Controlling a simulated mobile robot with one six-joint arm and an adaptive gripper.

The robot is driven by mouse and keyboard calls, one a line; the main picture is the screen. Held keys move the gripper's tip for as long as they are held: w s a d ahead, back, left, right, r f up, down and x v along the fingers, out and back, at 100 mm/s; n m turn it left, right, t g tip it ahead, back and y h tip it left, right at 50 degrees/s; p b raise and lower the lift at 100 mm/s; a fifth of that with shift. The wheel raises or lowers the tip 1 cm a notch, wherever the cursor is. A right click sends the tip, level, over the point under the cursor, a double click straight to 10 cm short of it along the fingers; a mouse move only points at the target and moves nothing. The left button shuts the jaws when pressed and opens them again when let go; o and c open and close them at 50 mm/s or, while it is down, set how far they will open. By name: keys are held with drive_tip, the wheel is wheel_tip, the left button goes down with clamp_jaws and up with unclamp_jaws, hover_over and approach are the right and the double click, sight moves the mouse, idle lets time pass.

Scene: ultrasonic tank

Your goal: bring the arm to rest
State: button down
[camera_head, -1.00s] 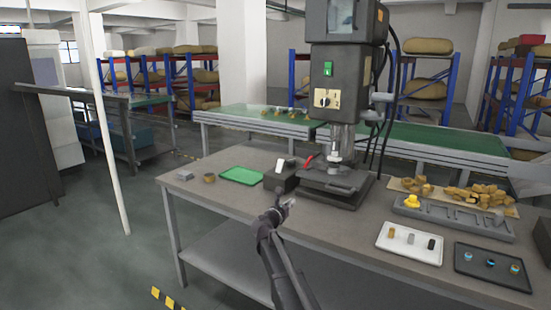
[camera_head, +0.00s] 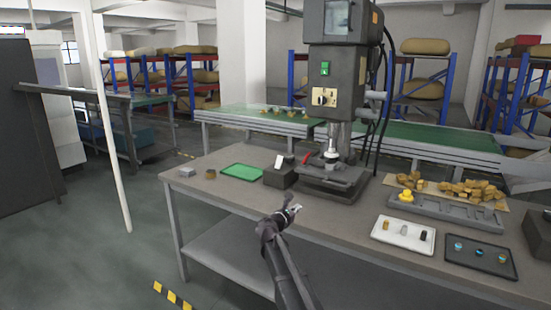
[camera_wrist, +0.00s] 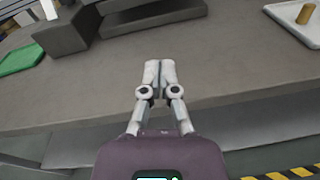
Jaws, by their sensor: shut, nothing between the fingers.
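My gripper (camera_head: 294,209) is in the head view at the front edge of the workbench (camera_head: 240,203). My arm reaches up to it from the bottom of the picture. In the wrist view my gripper (camera_wrist: 159,68) shows its two fingertips together, shut and empty. They point over the front part of the bench top. No object touches the fingers.
A dark press (camera_head: 335,175) stands behind my gripper on the bench. A green tray (camera_head: 242,172) lies left, a white tray (camera_head: 403,236) and a dark tray (camera_head: 480,257) right. Wooden pieces (camera_head: 460,190) lie at the back right. Open floor (camera_head: 110,265) is left of the bench.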

drive_tip(key=s+d+f+m+g+y, duration=0.1)
drive_tip(key=s+d+f+m+g, duration=0.35)
drive_tip(key=s+d+m, duration=0.35)
drive_tip(key=s+d+f+m+g+y, duration=0.1)
drive_tip(key=s+d+f+m+g, duration=0.3)
drive_tip(key=s+f+m, duration=0.45)
drive_tip(key=s+a+f+m+g+y, duration=0.1)
drive_tip(key=s+f+m+g+y, duration=0.25)
drive_tip(key=s, duration=0.65)
drive_tip(key=s+a+f+m+g+y, duration=0.15)
drive_tip(key=s+m+y, duration=0.35)
drive_tip(key=s, duration=0.6)
wheel_tip(320, 180, up, 18)
drive_tip(key=s+m+p, duration=0.1)
drive_tip(key=m+p, duration=0.1)
drive_tip(key=p, duration=1.5)
drive_tip(key=shift+s+a+h, duration=0.15)
drive_tip(key=shift+s+h, duration=0.15)
drive_tip(key=shift+h, duration=0.05)
